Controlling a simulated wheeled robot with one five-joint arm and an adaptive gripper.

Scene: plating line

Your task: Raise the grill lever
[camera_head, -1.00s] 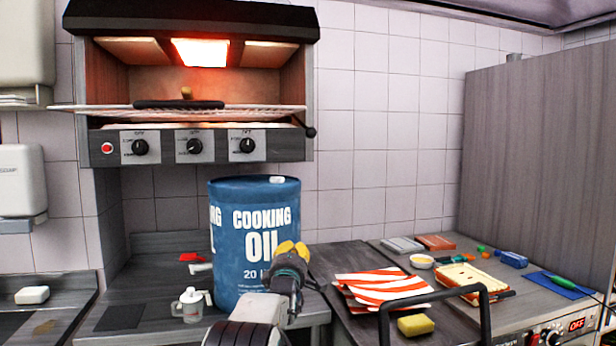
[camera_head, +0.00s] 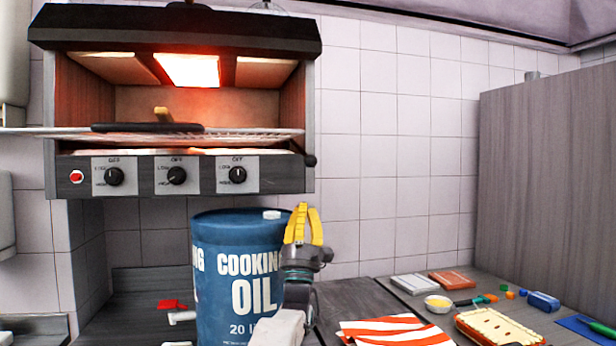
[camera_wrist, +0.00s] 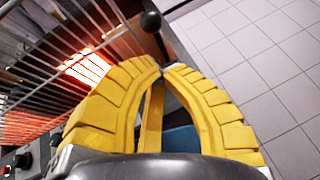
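The grill (camera_head: 205,184) hangs on the wall with its heater glowing red. Its lever ends in a black ball knob (camera_head: 310,160) at the right side of the control panel. In the wrist view the knob (camera_wrist: 151,21) shows at the top, just past my fingertips, with a short dark rod running down toward them. My gripper (camera_head: 308,207) points upward below the knob, in front of the right edge of the oil drum. Its yellow fingers come together at the tips, also in the wrist view (camera_wrist: 162,68), with nothing seen between them. I cannot tell whether they touch the lever.
A blue cooking oil drum (camera_head: 235,285) stands on the counter beside my arm. A wire rack (camera_head: 265,136) with a dark pan (camera_head: 148,127) sits in the grill. A striped cloth (camera_head: 395,330) and several small items lie at the lower right. The tiled wall right of the grill is clear.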

